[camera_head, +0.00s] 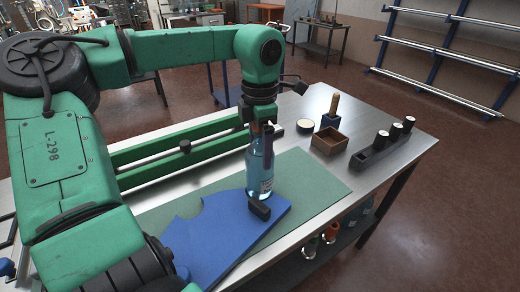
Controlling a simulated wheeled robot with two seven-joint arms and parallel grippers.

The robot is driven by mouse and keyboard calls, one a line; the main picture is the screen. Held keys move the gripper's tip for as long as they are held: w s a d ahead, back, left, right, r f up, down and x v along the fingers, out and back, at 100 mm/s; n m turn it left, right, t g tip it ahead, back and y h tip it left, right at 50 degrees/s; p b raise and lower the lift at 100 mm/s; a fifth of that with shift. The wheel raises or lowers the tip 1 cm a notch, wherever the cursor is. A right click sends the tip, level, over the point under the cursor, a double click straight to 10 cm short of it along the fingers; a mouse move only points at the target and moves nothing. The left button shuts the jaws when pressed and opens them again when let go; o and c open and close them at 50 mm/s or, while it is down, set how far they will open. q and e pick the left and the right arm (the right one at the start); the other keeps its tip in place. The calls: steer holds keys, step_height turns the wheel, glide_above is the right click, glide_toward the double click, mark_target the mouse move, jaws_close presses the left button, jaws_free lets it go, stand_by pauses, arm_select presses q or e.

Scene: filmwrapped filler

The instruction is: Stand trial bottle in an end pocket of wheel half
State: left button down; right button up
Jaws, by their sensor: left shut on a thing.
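My left gripper (262,126) points down and is shut on the trial bottle (260,172), a clear, bluish bottle with a pale label. The gripper holds it upright near its neck. The wheel half (215,232) is a flat blue plate with scalloped cut-outs, lying on a green mat (316,180). The bottle's base is at the plate's far right part, behind a small dark block (260,210). I cannot tell whether the base touches the plate or mat, or sits within a pocket. My right gripper is not in view.
A green rail (180,147) runs along the table's back. An open brown box (329,141), a wooden-handled tool (332,112), a round pale-topped item (305,126) and a dark rack with white-topped cylinders (376,153) stand at the right. The mat right of the bottle is clear.

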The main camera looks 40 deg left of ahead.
arm_select(q)
steer(key=shift+a+f, duration=0.1)
steer(key=shift+f, duration=0.45)
jaws_free()
steer(key=shift+f, duration=0.1)
step_height(320, 180, up, 12)
steer(key=shift+r, duration=0.2)
steer(key=shift+f, duration=0.1)
